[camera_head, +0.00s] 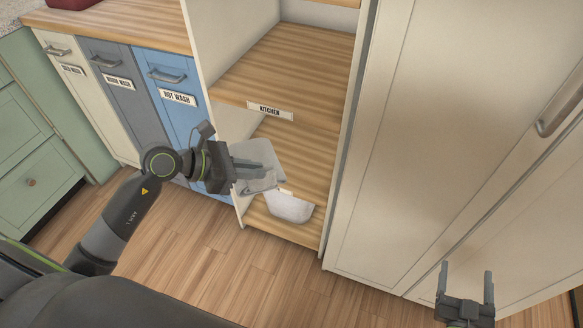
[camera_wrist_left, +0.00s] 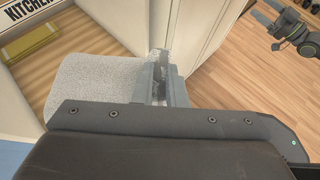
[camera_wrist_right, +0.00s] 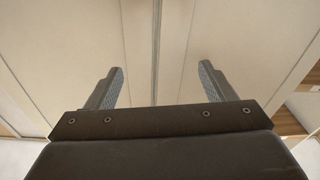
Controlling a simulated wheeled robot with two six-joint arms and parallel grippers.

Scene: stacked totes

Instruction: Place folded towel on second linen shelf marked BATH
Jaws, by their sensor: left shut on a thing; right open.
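My left gripper (camera_head: 270,168) is shut on a pale grey folded towel (camera_head: 262,152). It holds the towel in front of the shelf below the KITCHEN label (camera_head: 270,110). A whiter piece (camera_head: 290,208) shows just below the fingers; I cannot tell whether it is part of the same towel. In the left wrist view the towel (camera_wrist_left: 92,85) lies to the left of the fingers (camera_wrist_left: 160,75). No BATH label is readable; the towel and gripper cover part of the lower shelf (camera_head: 305,160). My right gripper (camera_head: 466,272) is open and empty, and its fingers (camera_wrist_right: 160,72) face the cabinet doors.
The KITCHEN shelf (camera_head: 290,65) is bare where visible. Tall cream cabinet doors (camera_head: 430,130) stand to the right. The blue HOT WASH bin front (camera_head: 172,85) and a grey one (camera_head: 115,80) stand left. Open wooden floor (camera_head: 220,265) lies in front.

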